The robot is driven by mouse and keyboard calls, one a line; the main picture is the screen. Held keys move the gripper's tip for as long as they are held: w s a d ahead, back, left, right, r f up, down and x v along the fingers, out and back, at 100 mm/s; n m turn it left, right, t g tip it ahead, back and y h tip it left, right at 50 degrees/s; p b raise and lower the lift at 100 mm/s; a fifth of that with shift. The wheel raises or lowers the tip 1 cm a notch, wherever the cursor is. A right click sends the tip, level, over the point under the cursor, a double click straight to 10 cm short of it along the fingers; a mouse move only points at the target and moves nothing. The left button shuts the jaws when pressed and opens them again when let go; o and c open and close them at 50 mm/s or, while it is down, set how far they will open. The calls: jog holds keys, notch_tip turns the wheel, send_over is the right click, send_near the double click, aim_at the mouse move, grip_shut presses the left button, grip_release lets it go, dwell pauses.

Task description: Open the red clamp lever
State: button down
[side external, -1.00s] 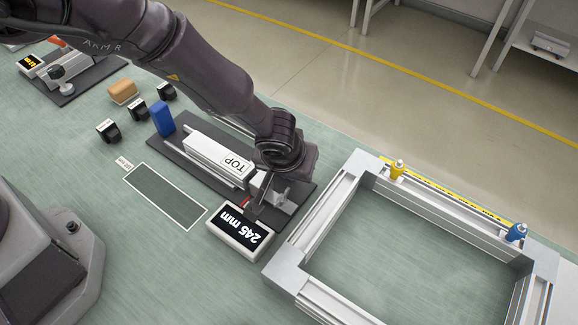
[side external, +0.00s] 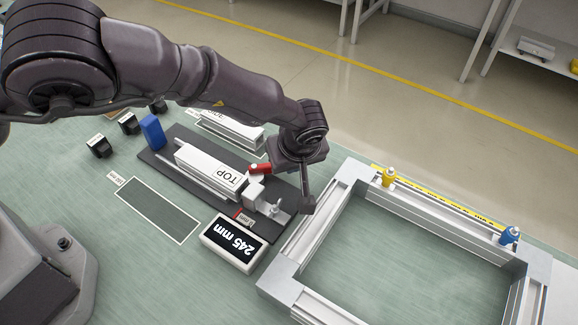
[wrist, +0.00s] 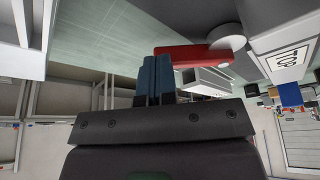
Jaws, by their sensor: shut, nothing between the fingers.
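The red clamp lever (side external: 260,169) sticks out from the clamp block (side external: 254,192) toward the far side of the dark fixture base (side external: 157,160). A white profile marked TOP (side external: 205,162) lies along the fixture, its end at the clamp. My gripper (side external: 303,206) is shut and empty, pointing down at the fixture's right end, right of the lever. In the wrist view the lever (wrist: 190,54) runs from a round grey pivot to just beyond my blue fingertips (wrist: 157,75). I cannot tell whether they touch it.
A display reading 245 mm (side external: 233,243) stands in front of the clamp. A blue block (side external: 152,131) stands at the fixture's left end.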

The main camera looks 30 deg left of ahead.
jog(key=w+n, duration=0.1)
jog(key=a+n+g, duration=0.1)
jog(key=n, duration=0.1)
jog(key=shift+w+a+n+y, duration=0.3)
jog(key=shift+w, duration=0.1)
jog(key=n, duration=0.1)
jog(key=w+a+n+g, duration=0.1)
jog(key=shift+a+n, duration=0.2)
jog(key=shift+n, duration=0.2)
jog(key=shift+w+a, duration=0.15)
jog(key=shift+a, duration=0.3)
jog(key=v, duration=1)
jog(key=shift+w, duration=0.1)
